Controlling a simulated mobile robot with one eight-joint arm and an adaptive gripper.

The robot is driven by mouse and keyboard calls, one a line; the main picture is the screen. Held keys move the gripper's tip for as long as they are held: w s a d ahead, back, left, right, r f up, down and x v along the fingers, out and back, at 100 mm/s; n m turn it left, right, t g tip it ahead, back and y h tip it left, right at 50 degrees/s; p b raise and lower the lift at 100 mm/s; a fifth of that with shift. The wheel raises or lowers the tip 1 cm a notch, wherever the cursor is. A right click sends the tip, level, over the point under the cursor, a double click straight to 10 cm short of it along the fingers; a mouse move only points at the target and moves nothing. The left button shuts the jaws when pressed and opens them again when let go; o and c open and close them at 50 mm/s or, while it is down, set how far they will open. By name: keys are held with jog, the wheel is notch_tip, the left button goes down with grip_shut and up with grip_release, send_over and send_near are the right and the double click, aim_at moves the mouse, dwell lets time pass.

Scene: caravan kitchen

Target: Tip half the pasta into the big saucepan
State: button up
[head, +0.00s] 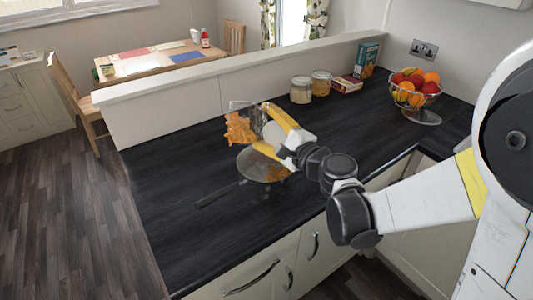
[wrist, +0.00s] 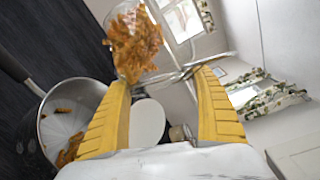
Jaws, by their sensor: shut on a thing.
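My gripper (head: 262,126) has its yellow fingers spread around a clear container (wrist: 126,12) and is shut on it. The container is tilted above the counter, with orange-brown pasta (head: 238,129) bunched inside it; the pasta also shows in the wrist view (wrist: 135,48). The big saucepan (head: 250,168) stands on the counter just below the gripper, its dark handle pointing to the lower left. In the wrist view the saucepan (wrist: 85,95) is at the lower left, partly hidden by a finger, with some pasta pieces (wrist: 70,150) inside.
A white disc (wrist: 147,120) shows between the fingers; I cannot tell what it is. Jars (head: 301,90), boxes (head: 366,60) and a glass fruit bowl (head: 414,92) stand along the back and right of the counter. The dark counter (head: 165,185) is clear at left, below a raised ledge (head: 220,78).

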jog(key=shift+w+d+r+m+t+y+b, duration=0.1)
jog(key=shift+d+r+m+t+y+b, duration=0.25)
jog(key=shift+r+m, duration=0.6)
jog(key=shift+w+d+r+m+t+y+b, duration=0.15)
jog(key=shift+d+r+m+t+b, duration=0.5)
jog(key=shift+m, duration=0.5)
dwell(3.2)
jog(key=shift+s+d+f+m+t+b, duration=0.15)
jog(key=shift+m+t+b, duration=0.25)
jog(key=shift+m+b, duration=0.5)
dwell(0.6)
